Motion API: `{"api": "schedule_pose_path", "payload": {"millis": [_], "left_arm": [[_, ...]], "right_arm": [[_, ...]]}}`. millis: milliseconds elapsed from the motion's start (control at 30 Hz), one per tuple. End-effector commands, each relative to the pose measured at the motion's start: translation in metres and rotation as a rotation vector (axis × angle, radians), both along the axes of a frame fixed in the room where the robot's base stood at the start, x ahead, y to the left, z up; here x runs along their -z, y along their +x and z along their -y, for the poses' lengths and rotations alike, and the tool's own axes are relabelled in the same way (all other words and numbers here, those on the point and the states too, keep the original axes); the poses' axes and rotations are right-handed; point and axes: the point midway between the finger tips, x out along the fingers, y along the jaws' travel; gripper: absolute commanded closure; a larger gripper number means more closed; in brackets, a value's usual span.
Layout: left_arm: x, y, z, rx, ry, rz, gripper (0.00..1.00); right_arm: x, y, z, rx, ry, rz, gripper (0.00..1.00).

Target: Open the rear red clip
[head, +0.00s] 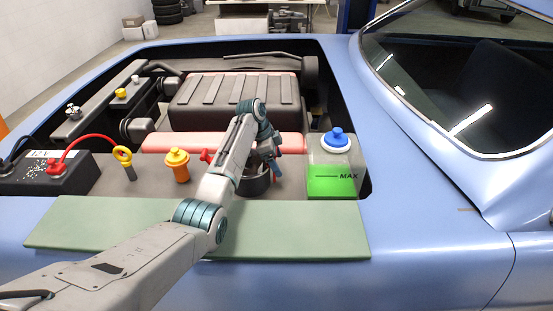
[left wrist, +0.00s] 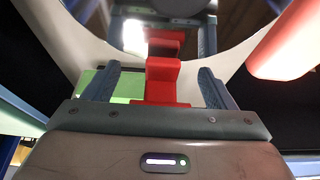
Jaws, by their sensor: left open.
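In the left wrist view a red clip (left wrist: 162,82) stands between the two blue-grey fingers of my left gripper (left wrist: 160,70). The fingers are apart, with a visible gap on each side of the clip. In the head view my left gripper (head: 274,160) points down over the dark round housing (head: 255,186) in the engine bay. A small bit of red (head: 276,177) shows just under the fingers. My arm hides much of the housing. Another red piece (head: 207,155) shows left of my arm. My right gripper is not in view.
A coolant tank (head: 333,160) with a blue cap stands close on the right. An orange cap (head: 176,164), a yellow ring handle (head: 123,157) and a battery (head: 45,172) are to the left. A green mat (head: 305,230) lies on the front edge. The ribbed engine cover (head: 235,102) is behind.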

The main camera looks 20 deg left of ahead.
Motion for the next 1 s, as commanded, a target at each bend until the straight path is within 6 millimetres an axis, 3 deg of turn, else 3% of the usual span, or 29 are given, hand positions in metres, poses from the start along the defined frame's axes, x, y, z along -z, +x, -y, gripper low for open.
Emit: {"api": "schedule_pose_path", "payload": {"millis": [233, 533, 1000], "left_arm": [[0.001, 0.000, 0.000, 0.000, 0.000, 0.000, 0.21], [0.001, 0.000, 0.000, 0.000, 0.000, 0.000, 0.80], [0.000, 0.004, 0.014, 0.003, 0.132, -0.039, 0.82]], "right_arm": [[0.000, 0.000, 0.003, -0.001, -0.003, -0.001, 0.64], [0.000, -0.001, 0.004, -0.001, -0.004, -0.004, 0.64], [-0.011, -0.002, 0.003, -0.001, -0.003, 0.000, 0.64]]}}
